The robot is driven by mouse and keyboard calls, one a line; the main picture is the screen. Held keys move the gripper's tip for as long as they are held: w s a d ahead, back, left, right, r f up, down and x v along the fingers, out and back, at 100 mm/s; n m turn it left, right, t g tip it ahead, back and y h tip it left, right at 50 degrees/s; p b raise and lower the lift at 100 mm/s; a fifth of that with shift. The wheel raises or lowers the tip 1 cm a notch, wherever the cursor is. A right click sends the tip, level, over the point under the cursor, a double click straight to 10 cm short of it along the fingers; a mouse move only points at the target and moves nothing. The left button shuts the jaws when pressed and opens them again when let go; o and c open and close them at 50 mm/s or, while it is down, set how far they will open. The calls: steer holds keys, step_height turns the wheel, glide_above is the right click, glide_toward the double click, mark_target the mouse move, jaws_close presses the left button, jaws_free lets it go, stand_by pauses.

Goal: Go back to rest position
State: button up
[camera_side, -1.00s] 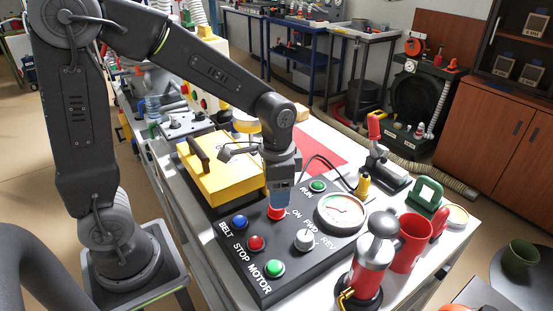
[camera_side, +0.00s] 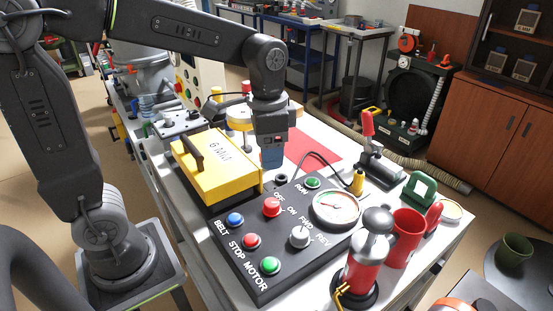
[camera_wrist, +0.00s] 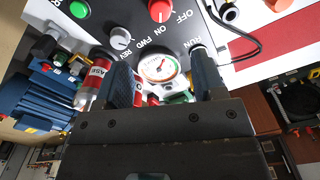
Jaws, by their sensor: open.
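My gripper (camera_side: 271,158) hangs pointing down above the far edge of the black control panel (camera_side: 262,268), clear of it and empty. In the wrist view its two fingers (camera_wrist: 161,62) stand apart with nothing between them. The red OFF/ON knob (camera_side: 271,207) is uncovered below and in front of the gripper; it also shows in the wrist view (camera_wrist: 160,10). The FWD/REV knob (camera_side: 299,237) and the round gauge (camera_side: 337,207) are nearer the panel's right side.
A yellow box (camera_side: 215,172) with a dark handle stands just left of my gripper. The space above the panel is clear.

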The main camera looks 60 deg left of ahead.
steer(key=s+a+r+n+t, duration=0.1)
steer(key=s+n+t, duration=0.3)
steer(key=s, duration=0.6)
steer(key=shift+s+r+n+t, duration=0.4)
steer(key=shift+t, duration=0.3)
steer(key=shift+a, duration=0.1)
stand_by(0.8)
